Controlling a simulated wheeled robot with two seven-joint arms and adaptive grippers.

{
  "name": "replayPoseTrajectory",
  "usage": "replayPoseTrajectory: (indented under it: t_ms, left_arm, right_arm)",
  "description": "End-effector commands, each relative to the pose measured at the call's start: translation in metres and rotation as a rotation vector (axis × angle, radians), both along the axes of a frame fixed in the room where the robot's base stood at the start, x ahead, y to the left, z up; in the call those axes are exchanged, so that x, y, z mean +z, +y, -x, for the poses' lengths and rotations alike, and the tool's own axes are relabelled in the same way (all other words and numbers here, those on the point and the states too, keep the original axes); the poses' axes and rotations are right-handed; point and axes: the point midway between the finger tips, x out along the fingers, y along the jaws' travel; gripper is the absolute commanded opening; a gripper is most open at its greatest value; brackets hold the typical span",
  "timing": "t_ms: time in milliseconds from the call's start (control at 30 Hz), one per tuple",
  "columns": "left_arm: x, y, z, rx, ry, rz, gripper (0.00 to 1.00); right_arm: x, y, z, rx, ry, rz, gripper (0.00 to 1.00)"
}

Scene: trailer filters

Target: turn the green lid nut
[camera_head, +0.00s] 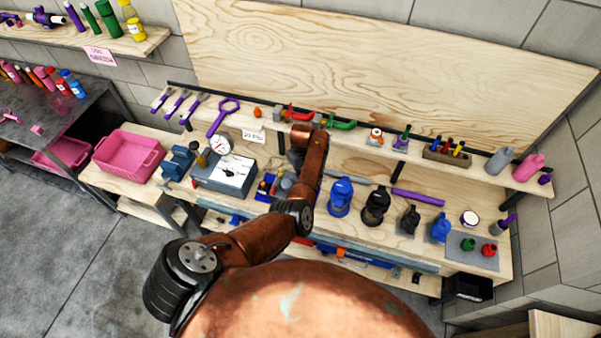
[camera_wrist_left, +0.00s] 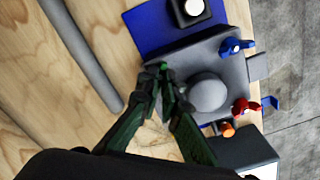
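My left gripper (camera_wrist_left: 163,82) points at a grey filter housing with a round dome (camera_wrist_left: 207,93). Its two dark fingers close in to a narrow gap beside the dome. A small bright green piece, the green lid nut (camera_wrist_left: 168,97), shows between the fingertips, which look pressed on it; most of it is hidden. A blue wing nut (camera_wrist_left: 236,47) and a red wing nut (camera_wrist_left: 243,106) sit on the housing's other side. In the head view my copper arm hides the left gripper and part of the housing (camera_head: 272,186). My right gripper is not in view.
An orange knob (camera_wrist_left: 227,129) is close to the red nut. A grey rod (camera_wrist_left: 80,52) lies on the wooden bench. A gauge box (camera_head: 228,174) stands left of the housing, and a blue filter pot (camera_head: 341,197) and black pot (camera_head: 375,207) stand right of it.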

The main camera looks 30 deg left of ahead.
Motion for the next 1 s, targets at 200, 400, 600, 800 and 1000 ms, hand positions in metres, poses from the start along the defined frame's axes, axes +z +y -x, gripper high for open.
replayPoseTrajectory:
  t_ms: [200, 400, 600, 800, 1000]
  left_arm:
    - [0.003, 0.000, 0.001, -0.206, 0.004, 0.001, 0.00]
    - [0.003, 0.000, 0.001, -0.397, 0.004, 0.001, 0.00]
    - [0.002, 0.001, 0.001, -0.577, 0.003, 0.001, 0.00]
    - [0.001, 0.001, 0.001, -0.726, 0.002, 0.001, 0.00]
    - [0.000, 0.000, 0.001, -0.831, 0.002, 0.003, 0.00]
  right_arm:
    - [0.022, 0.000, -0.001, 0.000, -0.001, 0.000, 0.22]
    - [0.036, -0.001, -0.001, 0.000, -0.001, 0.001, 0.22]
    - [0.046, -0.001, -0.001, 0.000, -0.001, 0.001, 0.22]
    - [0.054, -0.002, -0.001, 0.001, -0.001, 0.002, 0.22]
    - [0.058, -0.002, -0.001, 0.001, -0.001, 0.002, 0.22]
